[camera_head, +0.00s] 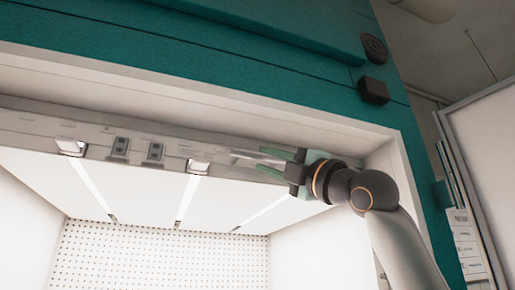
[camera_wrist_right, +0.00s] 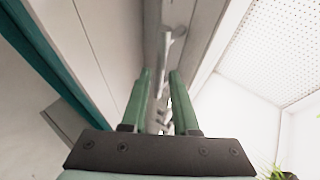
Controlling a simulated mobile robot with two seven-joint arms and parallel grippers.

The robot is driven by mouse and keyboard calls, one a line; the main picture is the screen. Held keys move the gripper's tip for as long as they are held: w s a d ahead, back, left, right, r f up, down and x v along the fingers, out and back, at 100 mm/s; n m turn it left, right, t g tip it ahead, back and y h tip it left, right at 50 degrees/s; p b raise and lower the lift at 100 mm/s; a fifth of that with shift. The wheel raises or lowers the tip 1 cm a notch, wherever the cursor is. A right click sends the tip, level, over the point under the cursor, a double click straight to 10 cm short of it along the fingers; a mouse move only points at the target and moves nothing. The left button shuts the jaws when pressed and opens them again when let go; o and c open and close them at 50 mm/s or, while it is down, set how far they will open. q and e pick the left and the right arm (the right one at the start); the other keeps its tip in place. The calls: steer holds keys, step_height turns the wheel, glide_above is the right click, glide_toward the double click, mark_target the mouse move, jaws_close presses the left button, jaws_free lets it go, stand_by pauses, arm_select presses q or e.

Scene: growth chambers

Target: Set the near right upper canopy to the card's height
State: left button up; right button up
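My right gripper (camera_head: 268,162) reaches in from the right at the chamber's upper front edge, its green fingers apart. In the right wrist view the fingers (camera_wrist_right: 160,72) are spread, with a pale metal peg or handle (camera_wrist_right: 168,48) just beyond and between the tips. I cannot tell whether they touch it. The white canopy panels (camera_head: 145,192) hang below a pale front rail (camera_head: 35,122); the right part of the rail is partly hidden by the gripper. A white card (camera_head: 465,238) with small print hangs right of the opening; its text is unreadable. My left gripper is not in view.
The teal chamber frame (camera_head: 215,57) and its white inner edge border the opening closely above and right of my arm. Dark knobs (camera_head: 373,90) stick out at upper right. A perforated back wall (camera_head: 160,256) closes the chamber. Green leaves (camera_wrist_right: 272,172) show low in the wrist view.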

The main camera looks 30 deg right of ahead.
mark_target(260, 158)
steer(key=shift+p+x, duration=0.5)
steer(key=shift+x, duration=1.2)
jaws_close()
steer(key=shift+w+f, duration=0.1)
